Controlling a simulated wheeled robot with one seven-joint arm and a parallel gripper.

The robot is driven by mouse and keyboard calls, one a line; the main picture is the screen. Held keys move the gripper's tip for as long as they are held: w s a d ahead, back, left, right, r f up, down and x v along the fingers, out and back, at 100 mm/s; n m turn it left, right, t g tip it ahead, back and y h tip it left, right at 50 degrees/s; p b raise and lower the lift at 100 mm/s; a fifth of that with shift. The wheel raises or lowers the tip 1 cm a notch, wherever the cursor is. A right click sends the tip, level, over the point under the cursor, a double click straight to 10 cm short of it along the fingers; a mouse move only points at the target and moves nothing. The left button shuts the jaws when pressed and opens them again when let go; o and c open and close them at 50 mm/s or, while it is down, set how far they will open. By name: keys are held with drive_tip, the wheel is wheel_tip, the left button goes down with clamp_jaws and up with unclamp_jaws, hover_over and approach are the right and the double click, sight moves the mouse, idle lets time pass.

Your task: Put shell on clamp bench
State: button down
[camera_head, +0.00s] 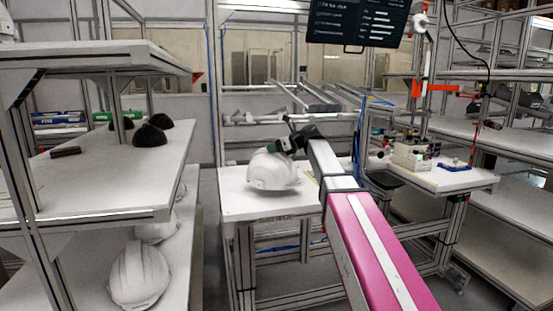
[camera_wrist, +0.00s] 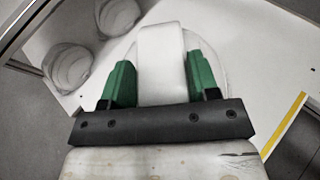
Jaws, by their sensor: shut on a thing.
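A white helmet shell (camera_head: 272,172) is in my gripper (camera_head: 293,142) at the middle of the head view. In the wrist view, the green fingers of the gripper (camera_wrist: 160,85) are shut on both sides of the shell's raised middle ridge (camera_wrist: 162,50). The shell is over the left part of a white-topped bench (camera_head: 240,205). It looks very near the bench top, but I cannot tell whether it touches. The bench top (camera_wrist: 262,60) also shows around the shell in the wrist view, with a yellow strip (camera_wrist: 285,122) near its edge.
A shelf rack (camera_head: 110,205) stands at the left, with black shells (camera_head: 150,135) above and white shells (camera_head: 139,275) below. Two pale shells (camera_wrist: 68,66) show in the wrist view. Boxy equipment (camera_head: 412,155) and a blue tray (camera_head: 455,165) stand right of my arm. A dark screen (camera_head: 358,22) hangs above.

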sight(277, 157)
drive_tip(key=shift+s+d+f, duration=0.1)
drive_tip(key=shift+d+f, duration=0.1)
drive_tip(key=shift+f, duration=2.05)
drive_tip(key=shift+c, duration=1.8)
unclamp_jaws()
drive_tip(key=v, duration=1.2)
